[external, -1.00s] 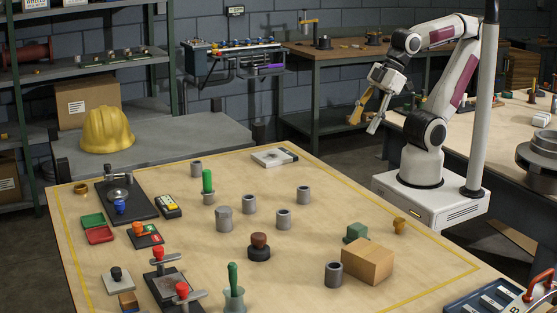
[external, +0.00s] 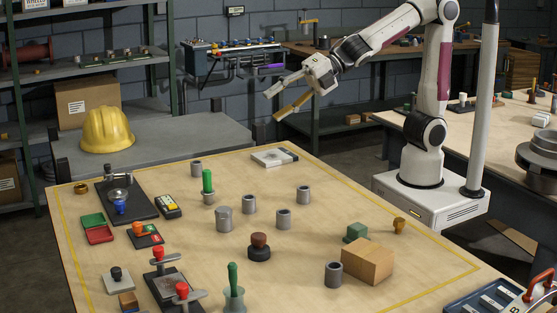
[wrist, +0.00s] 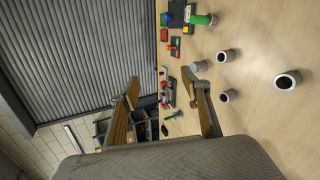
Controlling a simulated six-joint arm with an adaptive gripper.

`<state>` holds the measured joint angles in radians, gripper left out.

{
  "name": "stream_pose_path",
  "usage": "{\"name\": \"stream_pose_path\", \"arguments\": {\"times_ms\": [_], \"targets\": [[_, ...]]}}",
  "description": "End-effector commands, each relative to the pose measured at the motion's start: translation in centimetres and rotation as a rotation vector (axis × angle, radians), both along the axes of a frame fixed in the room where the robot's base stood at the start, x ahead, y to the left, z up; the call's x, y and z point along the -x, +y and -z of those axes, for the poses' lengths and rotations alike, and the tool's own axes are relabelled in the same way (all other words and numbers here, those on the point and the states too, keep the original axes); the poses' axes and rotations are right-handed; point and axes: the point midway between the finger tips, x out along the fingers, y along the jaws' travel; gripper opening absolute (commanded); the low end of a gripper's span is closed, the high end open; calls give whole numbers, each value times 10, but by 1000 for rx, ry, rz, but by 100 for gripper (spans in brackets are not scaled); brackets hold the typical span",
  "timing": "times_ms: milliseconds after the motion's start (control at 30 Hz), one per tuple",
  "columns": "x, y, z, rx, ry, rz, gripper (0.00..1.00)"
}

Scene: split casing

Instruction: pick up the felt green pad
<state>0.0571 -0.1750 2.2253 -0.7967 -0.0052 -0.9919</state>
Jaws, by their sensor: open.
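A flat green square piece (external: 93,220) lies at the left side of the wooden table, directly behind a similar red piece (external: 100,235). It looks like the green pad, though its felt surface is too small to make out. A green block (external: 356,232) also sits at the right, behind a cardboard box. My gripper (external: 272,106) is open and empty, high above the table's back edge and far from the green square piece. In the wrist view my gripper (wrist: 165,82) shows its two fingers apart with nothing between them.
Several grey cylinders (external: 224,219) stand around the middle of the table. A dark plate with a clamp (external: 127,199) is beside the green piece. Red-handled clamps (external: 165,280) and a green-handled tool (external: 233,280) stand at the front. The cardboard box (external: 367,261) is at the right.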

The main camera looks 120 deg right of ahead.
Motion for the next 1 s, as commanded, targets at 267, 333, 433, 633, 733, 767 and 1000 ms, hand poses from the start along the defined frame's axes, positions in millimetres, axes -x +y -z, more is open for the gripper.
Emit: {"name": "stream_pose_path", "arguments": {"times_ms": [267,333,433,633,733,767,1000], "targets": [[-55,42,14,333,-71,-370,47],[-65,55,20,412,-95,-466,47],[-77,74,31,519,-132,-607,47],[-88,111,61,710,-223,-891,47],[-88,129,79,791,-278,-1034,47],[-87,134,85,814,-297,-1077,47],[-68,171,132,956,-478,-1414,47]]}}
